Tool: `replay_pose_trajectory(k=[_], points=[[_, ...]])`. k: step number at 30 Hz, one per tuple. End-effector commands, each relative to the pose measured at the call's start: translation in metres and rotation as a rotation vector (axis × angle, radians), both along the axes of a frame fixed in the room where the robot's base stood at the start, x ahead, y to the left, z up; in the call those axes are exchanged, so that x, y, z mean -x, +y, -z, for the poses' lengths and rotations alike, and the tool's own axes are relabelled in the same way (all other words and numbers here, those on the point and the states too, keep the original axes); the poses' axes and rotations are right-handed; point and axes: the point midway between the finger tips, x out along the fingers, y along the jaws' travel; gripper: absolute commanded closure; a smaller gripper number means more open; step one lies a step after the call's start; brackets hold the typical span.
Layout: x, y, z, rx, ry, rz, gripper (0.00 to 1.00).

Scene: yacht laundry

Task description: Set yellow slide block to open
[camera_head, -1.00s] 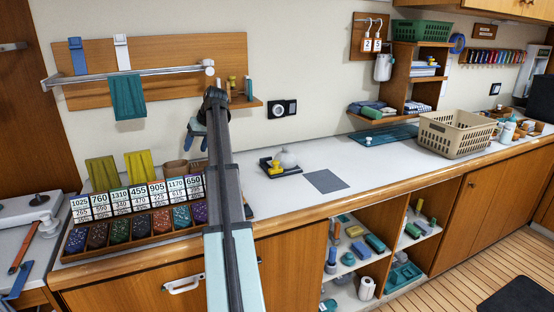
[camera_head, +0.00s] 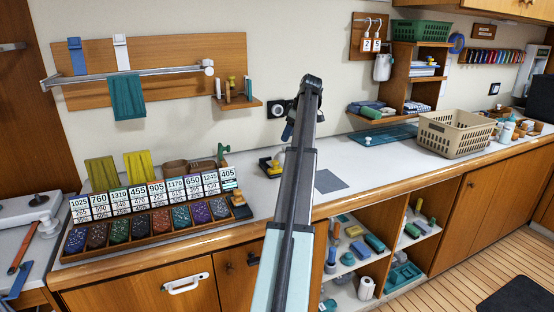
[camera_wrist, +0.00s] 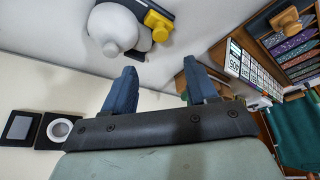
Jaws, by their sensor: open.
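The yellow slide block (camera_wrist: 158,26) sits on a dark base beside a rounded white part in the wrist view. The same fixture stands on the counter in the head view, where the yellow block (camera_head: 268,164) shows at its left and my arm hides much of the rest. The white part (camera_wrist: 115,28) has a round knob. My gripper (camera_wrist: 160,76) is open with nothing between its blue fingers, and apart from the block. In the head view my gripper (camera_head: 288,130) is above the counter near the fixture, partly hidden by my arm.
A rack with number cards (camera_head: 150,195) stands on the left of the counter. A grey mat (camera_head: 329,181) lies right of my arm. A beige basket (camera_head: 455,135) stands farther right. The counter between mat and basket is mostly clear.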

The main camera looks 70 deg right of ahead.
Motion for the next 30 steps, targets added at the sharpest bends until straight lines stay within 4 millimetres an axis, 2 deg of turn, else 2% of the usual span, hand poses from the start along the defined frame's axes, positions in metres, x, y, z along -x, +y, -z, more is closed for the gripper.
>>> replay_pose_trajectory(k=[18,24,30], points=[[-0.039,0.001,0.093,-0.001,0.001,0.002,0.42],[-0.047,0.001,0.112,-0.001,0.001,0.002,0.42],[-0.050,0.001,0.119,0.000,0.000,0.002,0.42]])
